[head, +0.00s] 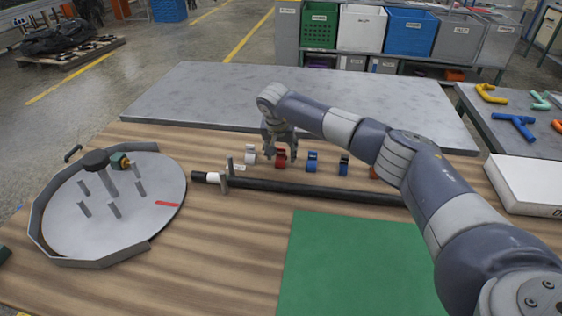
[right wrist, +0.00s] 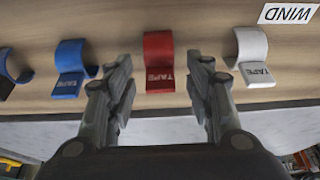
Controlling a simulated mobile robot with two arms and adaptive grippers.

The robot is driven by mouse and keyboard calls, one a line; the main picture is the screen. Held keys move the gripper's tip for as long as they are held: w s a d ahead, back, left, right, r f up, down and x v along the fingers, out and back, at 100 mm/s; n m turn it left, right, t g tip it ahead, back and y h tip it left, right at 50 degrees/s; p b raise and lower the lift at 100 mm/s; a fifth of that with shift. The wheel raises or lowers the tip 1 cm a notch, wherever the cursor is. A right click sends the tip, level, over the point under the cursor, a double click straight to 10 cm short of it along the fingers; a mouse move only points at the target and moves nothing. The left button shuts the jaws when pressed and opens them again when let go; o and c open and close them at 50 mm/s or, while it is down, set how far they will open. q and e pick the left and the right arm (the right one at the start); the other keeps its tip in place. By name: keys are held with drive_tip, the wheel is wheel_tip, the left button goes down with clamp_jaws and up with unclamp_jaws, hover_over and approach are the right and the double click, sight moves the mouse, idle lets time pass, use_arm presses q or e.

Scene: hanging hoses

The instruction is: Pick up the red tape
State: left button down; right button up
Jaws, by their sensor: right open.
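The red tape (head: 281,158) stands in a row of tape clips on the wooden table, behind the black hose. In the right wrist view the red tape (right wrist: 159,62) is a curved red clip with "TAPE" on its foot. My right gripper (head: 280,155) is above and around the red tape in the head view. In the right wrist view its two fingers (right wrist: 160,75) are apart, one on each side of the red tape, with nothing held between them. I cannot tell whether the fingertips touch it. My left gripper is not in view.
A white tape (head: 250,155) and blue tapes (head: 312,162) stand close on either side. The black hose (head: 300,189) lies in front. A round grey tray with pegs (head: 130,222) is at left, a green mat (head: 350,265) in front. A grey slab (head: 200,95) lies behind.

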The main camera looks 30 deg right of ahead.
sight(284, 150)
drive_tip(key=shift+r, duration=0.1)
drive_tip(key=c, duration=0.8)
drive_tip(key=shift+r, duration=0.1)
drive_tip(key=shift+r+p, duration=0.55)
wheel_tip(284, 150, up, 2)
drive_tip(key=shift+r+p, duration=0.2)
drive_tip(key=shift+p, duration=0.65)
drive_tip(key=shift+s+a+r+p, duration=0.1)
drive_tip(key=shift+s+r+p, duration=0.05)
drive_tip(key=shift+s+p, duration=0.4)
drive_tip(key=shift+s+a+r+p, duration=0.1)
drive_tip(key=shift+s+r+p, duration=0.05)
drive_tip(key=shift+s+p, duration=0.35)
drive_tip(key=s+a+p, duration=0.2)
drive_tip(key=s+p, duration=0.3)
drive_tip(key=s, duration=0.8)
drive_tip(key=shift+s+a+r, duration=0.15)
drive_tip(key=shift+s+r, duration=0.2)
